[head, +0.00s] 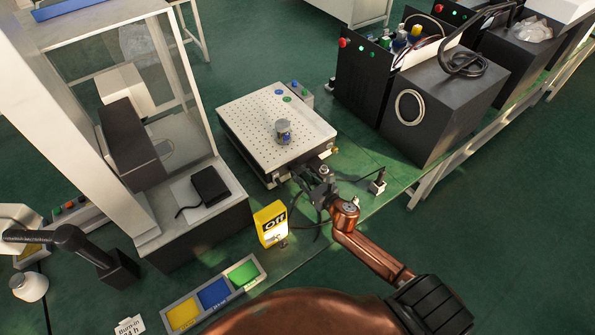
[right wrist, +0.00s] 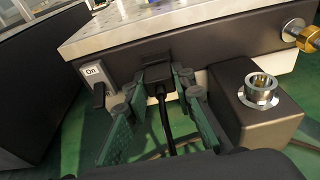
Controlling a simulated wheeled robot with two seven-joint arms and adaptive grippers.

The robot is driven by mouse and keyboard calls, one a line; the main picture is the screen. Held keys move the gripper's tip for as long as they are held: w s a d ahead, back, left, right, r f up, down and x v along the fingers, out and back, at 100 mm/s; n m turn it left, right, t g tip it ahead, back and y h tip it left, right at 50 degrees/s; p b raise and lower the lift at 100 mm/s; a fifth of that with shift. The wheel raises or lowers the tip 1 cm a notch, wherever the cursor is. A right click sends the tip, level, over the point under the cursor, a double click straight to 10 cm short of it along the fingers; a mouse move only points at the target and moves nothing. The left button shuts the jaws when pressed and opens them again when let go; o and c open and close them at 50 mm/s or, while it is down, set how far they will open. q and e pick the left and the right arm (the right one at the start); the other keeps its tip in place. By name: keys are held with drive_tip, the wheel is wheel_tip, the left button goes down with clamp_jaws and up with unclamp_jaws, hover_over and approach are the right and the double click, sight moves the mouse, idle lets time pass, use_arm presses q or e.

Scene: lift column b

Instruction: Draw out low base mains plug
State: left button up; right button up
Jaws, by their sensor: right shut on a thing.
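The black mains plug (right wrist: 157,88) sits at a socket in the dark front side of the low base (right wrist: 205,62), with its black cable (right wrist: 167,128) hanging down. In the right wrist view my right gripper (right wrist: 156,92) has its green-grey fingers on both sides of the plug, shut on it. Plug and socket meet closely; I cannot tell how deep the pins are. In the head view the right gripper (head: 312,187) is at the front of the perforated-top base (head: 250,112) and largely hides the plug. My left gripper is not in view.
A grey block with a metal collar (right wrist: 262,92) stands close right of the fingers. An "On" label (right wrist: 93,73) is left of the socket. A yellow "Off" box (head: 270,223) stands nearby on the green bench. Black cabinets (head: 430,105) stand right; a framed enclosure (head: 130,120) left.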

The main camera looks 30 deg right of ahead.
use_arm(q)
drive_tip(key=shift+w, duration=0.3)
use_arm(e)
clamp_jaws()
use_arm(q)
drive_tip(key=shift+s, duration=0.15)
use_arm(e)
drive_tip(key=shift+s, duration=0.7)
drive_tip(key=shift+f+v, duration=0.25)
drive_tip(key=shift+v, duration=0.8)
drive_tip(key=shift+f+v, duration=0.2)
drive_tip(key=shift+v, duration=0.85)
drive_tip(key=shift+f+v, duration=0.25)
drive_tip(key=shift+v, duration=0.8)
